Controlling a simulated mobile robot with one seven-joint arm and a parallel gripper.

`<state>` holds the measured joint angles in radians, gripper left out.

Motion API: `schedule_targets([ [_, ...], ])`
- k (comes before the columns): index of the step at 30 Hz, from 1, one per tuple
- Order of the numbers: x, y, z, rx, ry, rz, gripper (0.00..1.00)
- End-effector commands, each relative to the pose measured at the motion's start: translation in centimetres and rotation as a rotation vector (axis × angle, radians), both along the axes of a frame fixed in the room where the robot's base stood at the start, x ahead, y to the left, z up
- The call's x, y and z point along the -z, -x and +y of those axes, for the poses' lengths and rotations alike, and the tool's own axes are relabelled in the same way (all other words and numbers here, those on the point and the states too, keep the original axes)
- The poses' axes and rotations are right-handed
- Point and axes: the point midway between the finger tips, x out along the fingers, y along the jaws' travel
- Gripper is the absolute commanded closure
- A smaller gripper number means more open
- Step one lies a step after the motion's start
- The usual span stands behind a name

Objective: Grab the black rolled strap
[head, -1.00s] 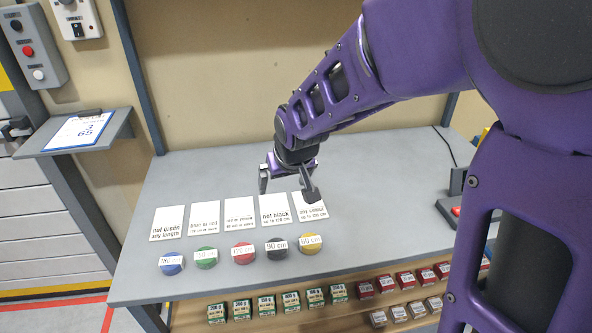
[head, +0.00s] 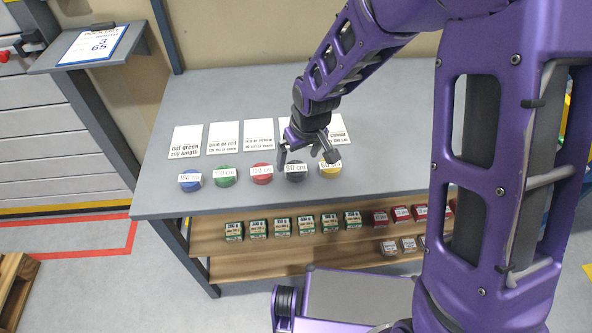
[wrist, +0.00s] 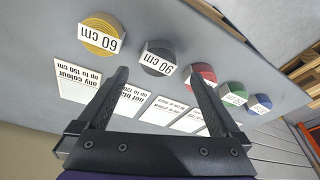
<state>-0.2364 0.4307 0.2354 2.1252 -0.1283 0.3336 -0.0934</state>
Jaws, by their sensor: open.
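The black rolled strap (head: 295,176) lies on the grey table and bears a white "90 cm" label. It is fourth from the left in a row of rolled straps. In the wrist view the black strap (wrist: 154,60) sits beyond the fingertips, roughly between their lines. My gripper (head: 308,157) is open and empty, above and just behind the black strap, with one finger near the yellow strap (head: 330,171). In the wrist view my gripper (wrist: 163,78) spans the area over the cards, apart from the strap.
Red (head: 262,178), green (head: 224,180) and blue (head: 190,183) straps lie to the left. White cards (head: 186,140) lie behind the row. A wooden shelf (head: 260,262) below the table holds several small boxes. The table's left side is clear.

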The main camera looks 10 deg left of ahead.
Motion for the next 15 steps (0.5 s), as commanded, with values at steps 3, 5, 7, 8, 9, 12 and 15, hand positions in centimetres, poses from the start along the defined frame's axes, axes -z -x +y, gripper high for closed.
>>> schedule_targets([
  [3,0.7,-0.1,0.0,0.001,0.001,0.002,0.0],
  [5,1.4,-0.3,0.1,0.001,0.0,0.001,0.0],
  [7,2.5,-0.5,0.2,0.0,0.001,0.003,0.0],
  [8,3.0,-0.6,0.3,0.0,0.001,0.003,0.0],
  [9,3.6,-0.7,0.3,-0.001,0.001,0.002,0.0],
  [12,4.8,-1.0,0.5,0.0,0.0,0.001,0.0],
  [15,5.3,-1.2,0.7,-0.001,-0.002,0.0,0.0],
])
